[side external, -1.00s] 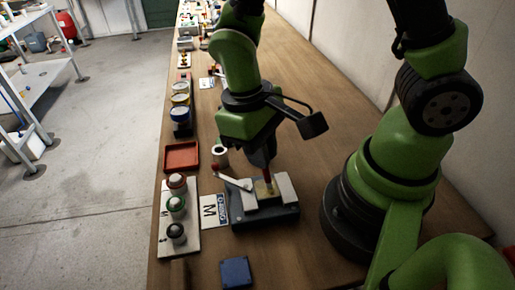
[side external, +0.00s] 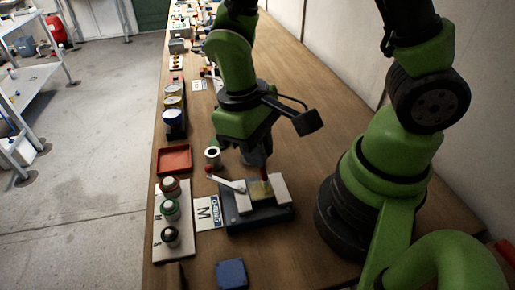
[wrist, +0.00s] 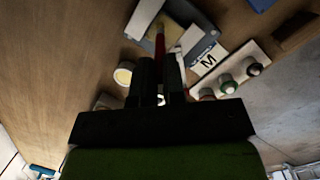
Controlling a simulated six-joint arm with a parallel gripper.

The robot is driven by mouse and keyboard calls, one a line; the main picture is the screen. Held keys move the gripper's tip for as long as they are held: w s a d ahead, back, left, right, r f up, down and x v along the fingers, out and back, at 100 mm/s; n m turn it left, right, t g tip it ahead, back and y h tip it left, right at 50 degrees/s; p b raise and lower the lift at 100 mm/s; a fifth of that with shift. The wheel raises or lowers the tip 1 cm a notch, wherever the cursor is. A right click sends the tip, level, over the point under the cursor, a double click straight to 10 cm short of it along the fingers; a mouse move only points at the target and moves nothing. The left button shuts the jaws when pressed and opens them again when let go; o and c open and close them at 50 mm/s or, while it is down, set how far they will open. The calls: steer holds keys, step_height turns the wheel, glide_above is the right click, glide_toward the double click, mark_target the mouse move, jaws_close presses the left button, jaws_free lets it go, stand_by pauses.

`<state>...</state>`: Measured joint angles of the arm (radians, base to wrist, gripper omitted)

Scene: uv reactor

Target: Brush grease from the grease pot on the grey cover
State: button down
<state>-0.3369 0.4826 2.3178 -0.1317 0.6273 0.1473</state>
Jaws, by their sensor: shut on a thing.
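My gripper (wrist: 160,80) is shut on a brush with a red handle (wrist: 160,42). In the side view my gripper (side external: 258,160) points down, and the red handle (side external: 265,174) shows just below it. The brush end is over or on a yellowish patch (side external: 261,190) between pale grey blocks on the dark grey fixture (side external: 245,219). I cannot tell whether the bristles touch it. The patch seems part of the grey cover. A small white round pot (side external: 213,157), likely the grease pot, stands behind the fixture; its yellowish inside shows in the wrist view (wrist: 125,73).
A white lever with a red knob (side external: 209,169) sticks out left of the fixture. An M-marked card (side external: 208,213), a board with several capped items (side external: 171,212) and a red tray (side external: 174,159) lie left. A blue block (side external: 232,273) lies in front.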

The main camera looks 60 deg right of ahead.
steer(key=shift+w+d, duration=0.1)
stand_by(0.3)
steer(key=shift+w+d, duration=0.2)
steer(key=shift+w, duration=0.05)
steer(key=shift+w+d, duration=0.2)
steer(key=shift+d, duration=0.05)
stand_by(0.3)
steer(key=shift+w+a, duration=0.6)
stand_by(0.9)
steer(key=shift+w+a, duration=0.15)
steer(key=shift+s+a, duration=0.75)
stand_by(1.0)
steer(key=shift+d, duration=0.1)
steer(key=shift+s+d, duration=0.15)
steer(key=shift+s, duration=0.1)
